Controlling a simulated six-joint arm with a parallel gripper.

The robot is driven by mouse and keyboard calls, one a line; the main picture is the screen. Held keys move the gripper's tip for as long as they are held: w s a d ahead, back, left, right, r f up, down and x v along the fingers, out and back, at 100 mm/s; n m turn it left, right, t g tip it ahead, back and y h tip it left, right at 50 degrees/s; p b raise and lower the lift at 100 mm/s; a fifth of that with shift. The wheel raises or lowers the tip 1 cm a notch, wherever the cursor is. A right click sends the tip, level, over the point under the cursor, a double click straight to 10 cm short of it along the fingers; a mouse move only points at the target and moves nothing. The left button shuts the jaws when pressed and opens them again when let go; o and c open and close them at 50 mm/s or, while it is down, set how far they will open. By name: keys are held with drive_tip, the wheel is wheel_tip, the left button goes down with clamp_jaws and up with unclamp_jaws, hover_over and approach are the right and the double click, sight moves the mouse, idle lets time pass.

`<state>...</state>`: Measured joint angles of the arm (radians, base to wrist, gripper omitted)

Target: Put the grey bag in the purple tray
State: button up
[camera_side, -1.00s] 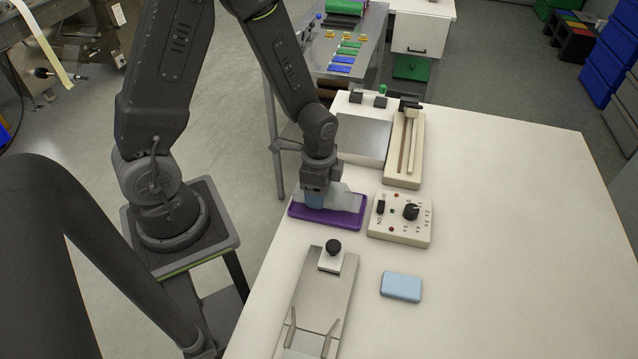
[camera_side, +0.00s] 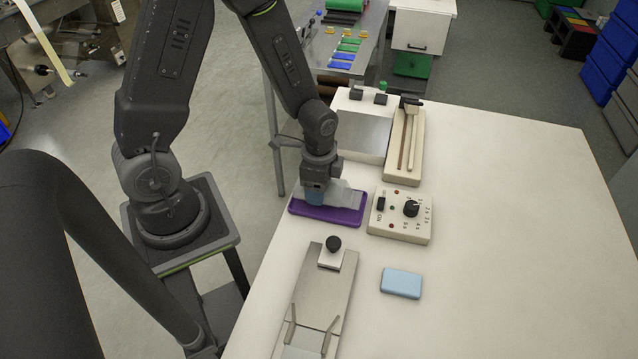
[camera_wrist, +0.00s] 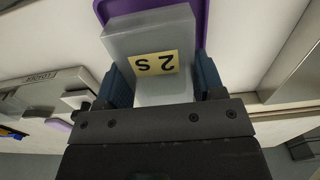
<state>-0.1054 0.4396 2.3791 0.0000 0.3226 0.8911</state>
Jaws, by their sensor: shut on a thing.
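The grey bag (camera_side: 341,194), pale and translucent, is at the purple tray (camera_side: 327,215), over its floor. I cannot tell whether it touches the tray floor. In the wrist view the bag (camera_wrist: 150,32) carries a yellow label reading "2 S", upside down. My gripper (camera_side: 314,197) is over the left part of the tray, pointing down. In the wrist view its two blue fingers (camera_wrist: 164,85) are on either side of the bag, shut on it. The tray's purple rim (camera_wrist: 202,14) shows behind the bag there. The gripper hides part of the bag in the side view.
A control box with a knob (camera_side: 401,218) stands just right of the tray. A metal jig with a black knob (camera_side: 318,290) lies in front. A light blue block (camera_side: 401,284) lies to its right. A sealer (camera_side: 404,148) is behind. The table's right side is clear.

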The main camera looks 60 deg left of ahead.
drive_tip(key=shift+f, duration=0.35)
drive_tip(key=shift+f, duration=0.95)
drive_tip(key=shift+f, duration=0.1)
idle(0.4)
drive_tip(key=o, duration=0.9)
